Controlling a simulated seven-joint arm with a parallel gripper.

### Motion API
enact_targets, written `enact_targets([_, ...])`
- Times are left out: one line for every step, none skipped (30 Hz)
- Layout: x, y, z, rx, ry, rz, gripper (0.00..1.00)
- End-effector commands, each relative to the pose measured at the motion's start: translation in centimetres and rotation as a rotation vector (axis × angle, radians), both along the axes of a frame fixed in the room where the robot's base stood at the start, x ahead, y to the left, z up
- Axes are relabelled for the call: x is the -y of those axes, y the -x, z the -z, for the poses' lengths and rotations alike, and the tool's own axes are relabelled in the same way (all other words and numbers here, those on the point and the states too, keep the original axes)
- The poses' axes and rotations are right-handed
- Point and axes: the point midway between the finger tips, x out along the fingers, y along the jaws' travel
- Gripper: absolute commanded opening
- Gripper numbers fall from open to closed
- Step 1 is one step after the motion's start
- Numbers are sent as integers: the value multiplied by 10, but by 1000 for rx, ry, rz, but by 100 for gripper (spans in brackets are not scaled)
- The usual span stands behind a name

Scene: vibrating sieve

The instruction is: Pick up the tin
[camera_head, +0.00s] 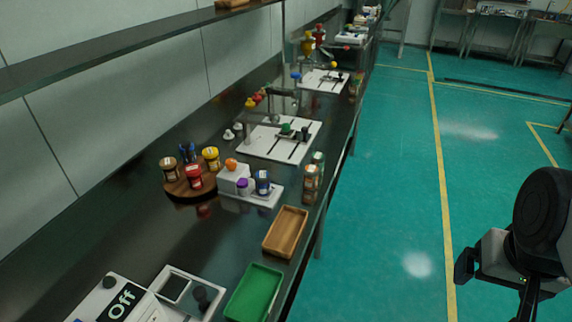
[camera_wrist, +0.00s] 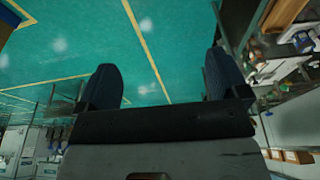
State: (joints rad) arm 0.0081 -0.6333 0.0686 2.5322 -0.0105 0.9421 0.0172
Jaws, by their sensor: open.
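I cannot tell for sure which thing is the tin. Small lidded containers stand on the long dark bench: red (camera_head: 194,177), yellow-topped (camera_head: 211,158) and brown (camera_head: 169,168) ones on a round wooden tray (camera_head: 190,190). A dark blue one (camera_head: 262,182) and a purple-topped one (camera_head: 242,187) are on a white stand. Two stacked-looking containers, one orange-labelled (camera_head: 311,178) and one green-topped (camera_head: 318,160), stand near the bench's front edge. My gripper (camera_wrist: 163,88) has its two dark fingers wide apart with nothing between them. It is over the floor, right of the bench and far from these containers.
A wooden tray (camera_head: 285,232) and a green tray (camera_head: 254,294) lie near the bench's front edge. A white device marked "Off" (camera_head: 122,301) is at the near left. A shelf (camera_head: 130,49) overhangs the bench's back. The green floor (camera_head: 395,190) beside it is clear.

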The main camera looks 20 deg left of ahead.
Motion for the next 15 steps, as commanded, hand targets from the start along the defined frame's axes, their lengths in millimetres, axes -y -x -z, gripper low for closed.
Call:
enact_targets([0, 0, 0, 0, 0, 0, 92])
enact_targets([0, 0, 0, 0, 0, 0, 92])
enact_targets([0, 0, 0, 0, 0, 0, 92])
enact_targets([0, 0, 0, 0, 0, 0, 92])
enact_targets([0, 0, 0, 0, 0, 0, 92])
enact_targets([0, 0, 0, 0, 0, 0, 92])
enact_targets([0, 0, 0, 0, 0, 0, 92])
enact_targets([0, 0, 0, 0, 0, -1, 92])
enact_targets([0, -1, 0, 0, 1, -3, 92])
enact_targets([-1, -2, -1, -1, 0, -5, 92])
enact_targets([-1, -3, -1, -1, 1, -7, 92])
enact_targets([-2, -6, -2, -1, 1, -12, 92])
enact_targets([-3, -8, -3, -2, 1, -17, 92])
enact_targets([-4, -11, -3, -2, 1, -23, 92])
enact_targets([-6, -15, -4, -4, 2, -34, 92])
